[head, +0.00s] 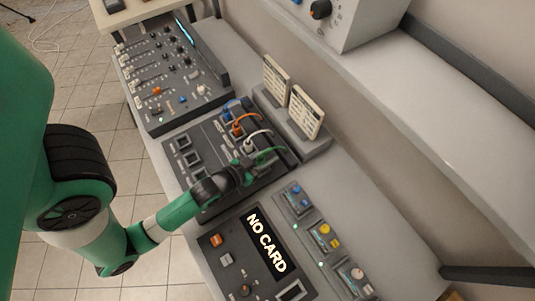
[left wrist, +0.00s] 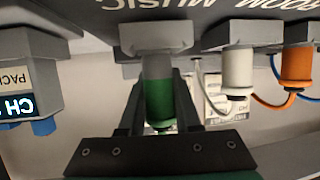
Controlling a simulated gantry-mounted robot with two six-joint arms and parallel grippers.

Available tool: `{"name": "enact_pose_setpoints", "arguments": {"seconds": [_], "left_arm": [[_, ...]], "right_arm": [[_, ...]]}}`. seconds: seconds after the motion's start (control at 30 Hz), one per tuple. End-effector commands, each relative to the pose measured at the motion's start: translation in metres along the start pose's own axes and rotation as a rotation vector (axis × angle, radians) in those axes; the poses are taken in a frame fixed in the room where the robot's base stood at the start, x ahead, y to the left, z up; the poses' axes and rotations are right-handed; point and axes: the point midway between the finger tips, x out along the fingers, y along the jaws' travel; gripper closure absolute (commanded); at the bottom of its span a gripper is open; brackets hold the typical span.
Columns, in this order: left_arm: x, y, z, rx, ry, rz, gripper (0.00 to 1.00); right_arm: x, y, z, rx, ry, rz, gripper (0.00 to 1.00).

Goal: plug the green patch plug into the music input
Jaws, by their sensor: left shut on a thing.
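My left gripper (left wrist: 160,105) is shut on the green patch plug (left wrist: 160,98), one finger on each side of it. In the left wrist view the plug's pale end meets the grey socket collar (left wrist: 155,40) beneath the lettering MUSIC. I cannot tell how deep it sits in the socket. In the head view the left gripper (head: 247,170) is at the patch panel (head: 208,150), beside the white plug, with a green cable (head: 269,154) showing past it. The plug itself is mostly hidden there. My right gripper is not in view.
A white plug (left wrist: 238,68) and an orange plug (left wrist: 297,66) sit in neighbouring sockets. A mixer (head: 172,75) stands behind the panel, and a NO CARD console (head: 228,262) in front. Upright cards (head: 306,110) and a shelf edge flank the right.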

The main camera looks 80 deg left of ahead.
Motion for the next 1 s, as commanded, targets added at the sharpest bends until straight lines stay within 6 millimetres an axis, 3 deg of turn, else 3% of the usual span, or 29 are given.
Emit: {"name": "enact_pose_setpoints", "arguments": {"seconds": [0.7,0.73,0.8,1.0], "left_arm": [[0.006,0.0,0.014,0.0,-0.001,0.0,1.0],[0.006,0.0,0.014,0.0,0.0,0.0,0.67],[0.005,0.0,0.014,0.0,0.0,0.0,0.56],[0.005,0.0,0.014,0.0,0.0,0.0,0.56]], "right_arm": [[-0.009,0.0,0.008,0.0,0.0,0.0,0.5],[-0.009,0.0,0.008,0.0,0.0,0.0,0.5],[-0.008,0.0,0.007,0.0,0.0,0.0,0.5],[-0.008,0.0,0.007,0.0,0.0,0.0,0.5]]}}
